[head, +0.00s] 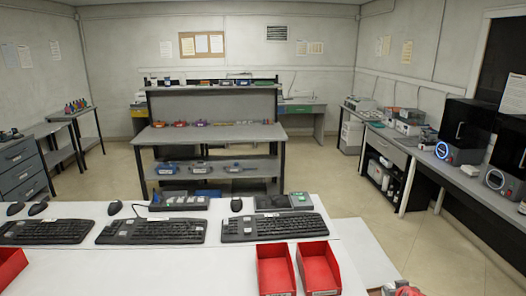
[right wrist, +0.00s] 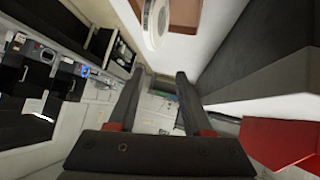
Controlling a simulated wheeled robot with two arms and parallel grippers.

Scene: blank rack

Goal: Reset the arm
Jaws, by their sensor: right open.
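My right gripper shows in the right wrist view (right wrist: 163,78) with its two dark fingers spread apart and nothing between them. In the head view only a small part of my right arm shows at the bottom edge, right of the red bins. A red shape, likely a bin, is at the right edge of the right wrist view, beside the gripper. My left gripper is in neither view.
A right-hand bench (head: 455,172) carries dark machines. Floor (head: 430,245) between is clear.

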